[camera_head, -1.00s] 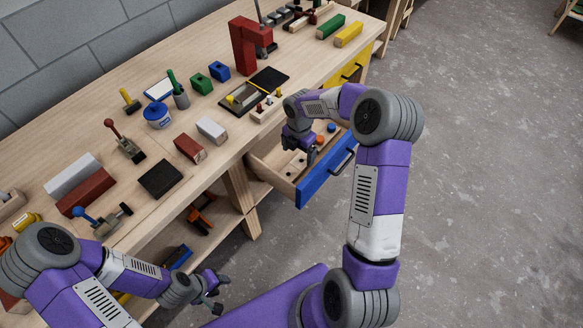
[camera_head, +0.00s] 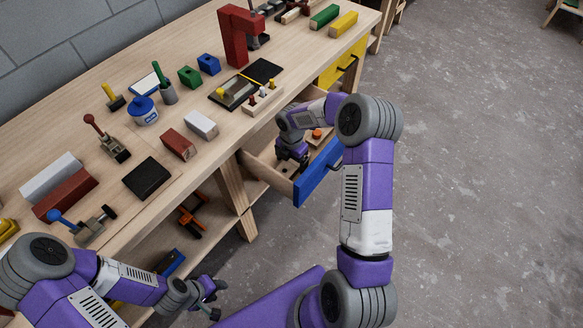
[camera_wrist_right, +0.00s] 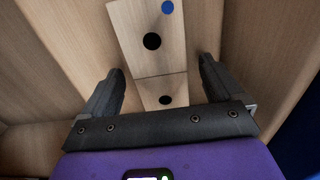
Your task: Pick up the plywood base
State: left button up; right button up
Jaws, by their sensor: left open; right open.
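The plywood base (camera_wrist_right: 146,20) lies in the open drawer in the right wrist view. It is pale wood with dark round holes and a blue spot near its far end; a line crosses it between the two holes. My right gripper (camera_wrist_right: 160,90) is open, with one finger on each side of the base and gaps to it. In the head view this gripper (camera_head: 291,155) reaches down into the drawer and hides most of the base. My left gripper (camera_head: 212,296) is open and empty, in front of the bench, far from the drawer.
The wooden drawer has a blue front (camera_head: 318,180) and close side walls. An orange knob (camera_head: 317,133) shows inside it.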

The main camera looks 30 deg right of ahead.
jog(key=shift+f, duration=0.1)
jog(key=shift+c, duration=0.4)
jog(key=c, duration=1.1)
